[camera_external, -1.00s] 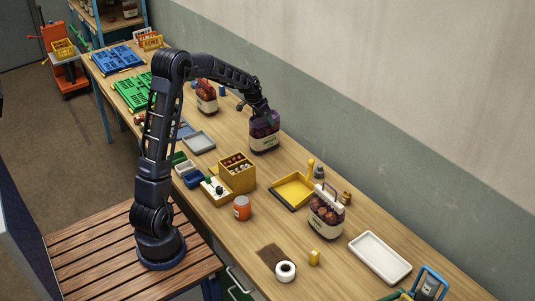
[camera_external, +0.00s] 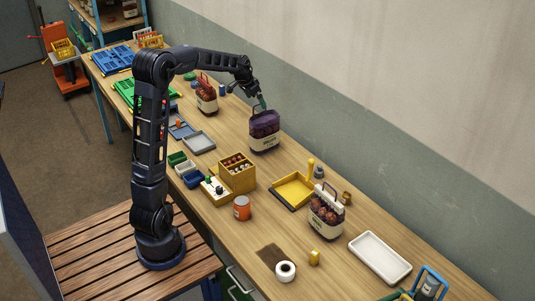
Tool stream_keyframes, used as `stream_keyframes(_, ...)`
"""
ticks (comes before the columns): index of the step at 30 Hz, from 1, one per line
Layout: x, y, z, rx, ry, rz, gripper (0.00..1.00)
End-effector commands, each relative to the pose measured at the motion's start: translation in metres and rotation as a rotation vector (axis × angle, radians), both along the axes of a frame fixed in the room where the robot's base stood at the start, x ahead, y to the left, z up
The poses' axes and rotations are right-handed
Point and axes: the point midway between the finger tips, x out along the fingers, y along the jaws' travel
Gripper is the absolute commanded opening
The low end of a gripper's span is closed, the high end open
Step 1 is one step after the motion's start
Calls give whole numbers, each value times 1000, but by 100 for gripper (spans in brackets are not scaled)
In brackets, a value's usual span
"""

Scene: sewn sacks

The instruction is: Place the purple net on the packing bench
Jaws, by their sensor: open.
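The purple net (camera_external: 264,128), a dark purple sack with a pale label and a loop handle, stands upright on the wooden packing bench (camera_external: 330,165), toward the wall. My gripper (camera_external: 261,102) is open just above the top of the net, near its handle. The picture is too small to tell whether a fingertip still touches the handle.
A red net (camera_external: 207,97) stands behind to the left. A brown-red net with a white top (camera_external: 326,215) stands to the front right. A yellow tray (camera_external: 292,191), a yellow box (camera_external: 237,178) and a grey tray (camera_external: 199,142) lie around. Bare wood surrounds the purple net.

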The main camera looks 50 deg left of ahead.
Motion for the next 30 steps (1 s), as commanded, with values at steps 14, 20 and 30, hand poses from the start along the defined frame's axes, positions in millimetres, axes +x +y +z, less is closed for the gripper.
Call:
stream_keyframes(14, -103, -120, 60, 19, 8, -15, 100)
stream_keyframes(20, -165, -167, 74, 24, 8, -15, 100)
stream_keyframes(30, -275, -224, 74, 21, 3, -10, 100)
